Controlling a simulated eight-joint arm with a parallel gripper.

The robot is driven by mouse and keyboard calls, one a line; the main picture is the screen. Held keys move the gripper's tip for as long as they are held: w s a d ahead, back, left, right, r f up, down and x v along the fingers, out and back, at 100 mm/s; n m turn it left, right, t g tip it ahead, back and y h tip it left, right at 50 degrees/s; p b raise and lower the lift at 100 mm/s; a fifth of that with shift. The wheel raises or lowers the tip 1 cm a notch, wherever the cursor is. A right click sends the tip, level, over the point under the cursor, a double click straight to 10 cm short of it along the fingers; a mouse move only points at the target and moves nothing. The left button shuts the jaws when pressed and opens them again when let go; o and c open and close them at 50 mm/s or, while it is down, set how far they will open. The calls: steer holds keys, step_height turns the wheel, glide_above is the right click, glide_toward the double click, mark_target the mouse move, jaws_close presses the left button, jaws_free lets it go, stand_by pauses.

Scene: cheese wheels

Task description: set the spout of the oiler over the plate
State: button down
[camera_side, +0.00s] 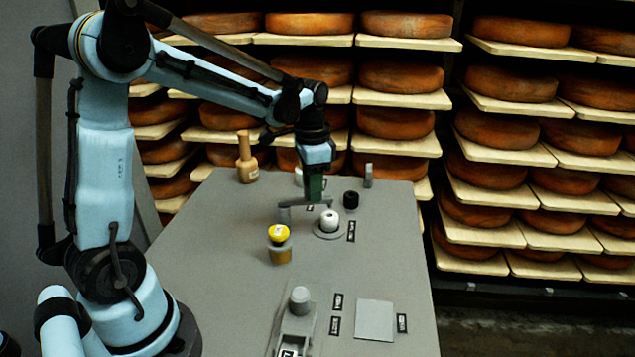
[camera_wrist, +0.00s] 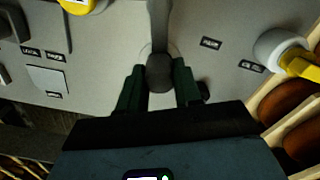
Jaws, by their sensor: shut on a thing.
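My gripper (camera_side: 315,195) is shut on a dark rounded piece (camera_wrist: 160,73), which sits between its two green fingers in the wrist view. A grey bar, seemingly the oiler's spout (camera_side: 294,204), reaches left from the gripper and has a turned-down end. It also shows in the wrist view (camera_wrist: 160,22). How it joins the held piece is partly hidden. A flat grey square plate (camera_side: 374,320) lies at the table's front right, well away from the bar; it also shows at left in the wrist view (camera_wrist: 48,80).
A white knob on a round disc (camera_side: 329,222) stands by the gripper, with a black cylinder (camera_side: 350,200) to its right. A yellow-topped pot (camera_side: 279,243) and a grey block with a post (camera_side: 299,302) stand nearer. A tan bottle (camera_side: 247,160) is behind. Cheese shelves line the back.

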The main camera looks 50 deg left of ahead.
steer(key=shift+d, duration=0.1)
steer(key=c, duration=0.8)
jaws_free()
step_height(320, 180, up, 12)
steer(key=shift+r, duration=0.1)
steer(key=s+d+f+n+t, duration=0.1)
steer(key=s+d+f+t, duration=0.1)
steer(key=s+d, duration=0.1)
steer(key=s+d+f+n+t, duration=0.1)
steer(key=s+d+f+t, duration=0.1)
steer(key=s+d+f, duration=0.1)
steer(key=s+d+f+n+t, duration=0.1)
steer(key=s+d+f+t, duration=0.1)
steer(key=s+d+t, duration=0.1)
steer(key=shift+s+d+f+n, duration=0.35)
steer(key=shift+d+n, duration=0.05)
steer(key=shift+d, duration=0.15)
